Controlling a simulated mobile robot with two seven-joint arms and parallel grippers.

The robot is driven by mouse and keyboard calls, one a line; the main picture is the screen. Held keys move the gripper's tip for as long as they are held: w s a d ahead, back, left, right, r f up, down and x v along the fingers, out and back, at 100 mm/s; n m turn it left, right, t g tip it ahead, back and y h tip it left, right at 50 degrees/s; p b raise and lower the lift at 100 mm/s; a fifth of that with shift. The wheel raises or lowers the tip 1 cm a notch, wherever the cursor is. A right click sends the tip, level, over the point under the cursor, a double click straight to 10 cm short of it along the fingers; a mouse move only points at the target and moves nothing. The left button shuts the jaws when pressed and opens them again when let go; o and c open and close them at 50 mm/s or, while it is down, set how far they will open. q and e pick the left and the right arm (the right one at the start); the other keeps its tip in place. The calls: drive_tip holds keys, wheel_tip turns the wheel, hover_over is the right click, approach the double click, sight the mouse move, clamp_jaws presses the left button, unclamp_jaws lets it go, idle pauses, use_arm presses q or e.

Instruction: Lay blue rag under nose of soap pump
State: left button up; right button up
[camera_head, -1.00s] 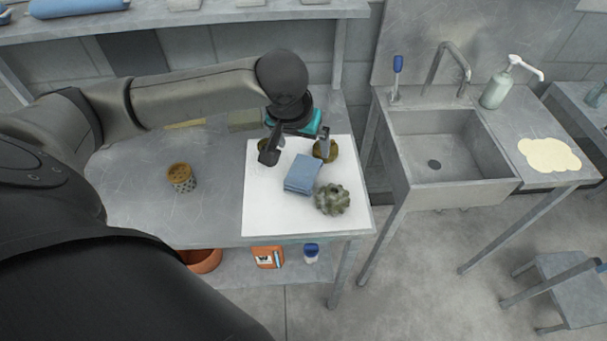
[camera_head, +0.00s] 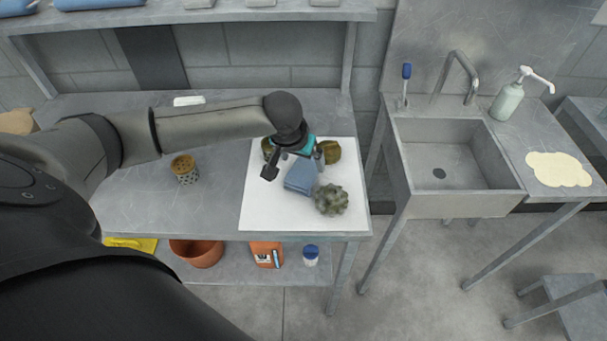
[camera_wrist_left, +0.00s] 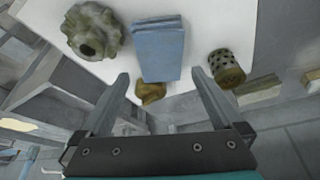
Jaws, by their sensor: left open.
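The folded blue rag (camera_head: 301,178) lies on a white sheet on the workbench. It also shows in the left wrist view (camera_wrist_left: 160,50), just ahead of my finger tips. My left gripper (camera_head: 295,165) is open above the rag's far end, its fingers apart; in the wrist view the open fingers (camera_wrist_left: 161,82) point at the rag, with nothing between them. The soap pump (camera_head: 507,102), a pale green bottle with a white head, stands right of the sink. Its nose points right, over the grey counter. My right gripper does not show.
A knobbly grey-green part (camera_head: 331,199) sits close right of the rag; brownish round parts (camera_head: 329,151) lie behind it. The sink (camera_head: 452,160) lies between bench and pump. A cream patch (camera_head: 558,168) covers the counter before the pump.

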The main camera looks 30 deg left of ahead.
sight(303, 171)
use_arm(q)
drive_tip(key=shift+f, duration=0.4)
drive_tip(key=x, duration=0.3)
drive_tip(key=b+x, duration=0.1)
drive_tip(key=shift+s+a+f, duration=0.1)
drive_tip(key=shift+s+f, duration=0.1)
drive_tip(key=shift+f, duration=0.1)
drive_tip(key=shift+f, duration=0.2)
drive_tip(key=c, duration=1.3)
drive_tip(key=shift+r, duration=0.15)
wheel_tip(303, 171, up, 20)
drive_tip(key=p, duration=0.3)
drive_tip(key=shift+r, duration=0.1)
